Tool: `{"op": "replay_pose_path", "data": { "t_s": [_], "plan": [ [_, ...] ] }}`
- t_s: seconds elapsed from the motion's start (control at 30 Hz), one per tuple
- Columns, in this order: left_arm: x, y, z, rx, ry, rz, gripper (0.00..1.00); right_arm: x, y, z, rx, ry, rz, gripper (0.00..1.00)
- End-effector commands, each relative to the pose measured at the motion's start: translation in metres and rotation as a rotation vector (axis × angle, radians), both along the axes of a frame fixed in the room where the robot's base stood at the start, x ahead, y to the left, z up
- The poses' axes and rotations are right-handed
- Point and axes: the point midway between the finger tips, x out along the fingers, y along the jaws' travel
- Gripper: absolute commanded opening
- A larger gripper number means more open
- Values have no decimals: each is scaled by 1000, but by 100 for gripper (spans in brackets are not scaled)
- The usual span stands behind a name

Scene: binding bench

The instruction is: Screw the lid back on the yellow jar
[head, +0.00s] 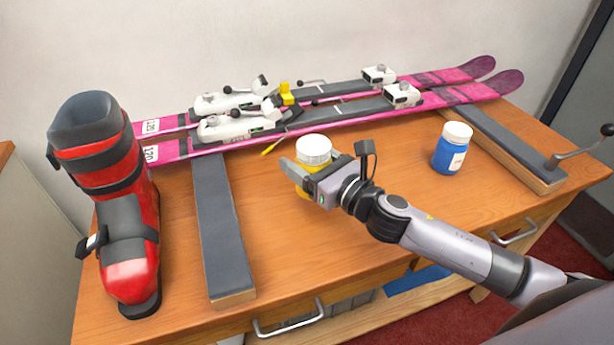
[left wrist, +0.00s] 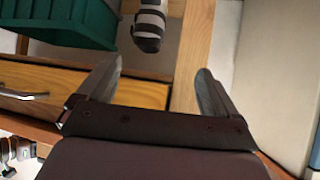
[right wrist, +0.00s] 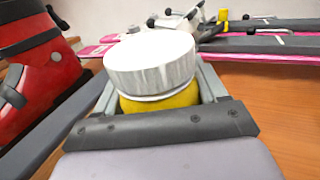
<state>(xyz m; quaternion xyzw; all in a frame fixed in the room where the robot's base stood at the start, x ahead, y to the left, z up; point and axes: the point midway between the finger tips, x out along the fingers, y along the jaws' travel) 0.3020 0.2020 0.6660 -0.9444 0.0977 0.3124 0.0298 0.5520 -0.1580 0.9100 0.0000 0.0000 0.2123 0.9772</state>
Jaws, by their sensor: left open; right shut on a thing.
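The yellow jar (head: 306,192) stands on the bench near the middle, mostly hidden by my right gripper (head: 308,173). That gripper is shut on the jar's body, its fingers on either side. A ribbed white lid (head: 314,149) sits on top of the jar. In the right wrist view the lid (right wrist: 150,62) covers the jar's mouth, with yellow jar wall (right wrist: 160,103) below it; I cannot tell how tightly it is screwed. My left gripper (left wrist: 158,68) is open and empty in the left wrist view, outside the head view.
A red and black ski boot (head: 128,270) stands at the left. Pink skis (head: 450,92) with white bindings lie along the back. Grey-topped supports (head: 222,230) flank the jar. A blue jar with white lid (head: 452,150) stands to the right. Bare wood lies in front.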

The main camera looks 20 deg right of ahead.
Motion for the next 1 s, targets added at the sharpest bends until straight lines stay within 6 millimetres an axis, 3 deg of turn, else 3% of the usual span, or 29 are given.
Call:
{"op": "replay_pose_path", "data": {
  "t_s": [0.3, 0.73, 0.77, 0.8, 1.0],
  "plan": [
    [1, -4, -14, -11, 8, -2, 93, 0, 0, -42, 2, 2, -1, 0],
    [2, -6, -14, -15, 3, -7, 93, 0, 0, -47, -2, -1, 0, 0],
    [3, -6, -13, -14, 4, -8, 93, 0, 0, -46, -2, 1, -1, 81],
    [3, -6, -12, -13, 4, -7, 93, 0, 0, -46, -2, 1, -1, 94],
    [3, -5, -12, -12, 4, -5, 93, 0, 0, -46, -1, 2, -1, 97]
  ]
}}
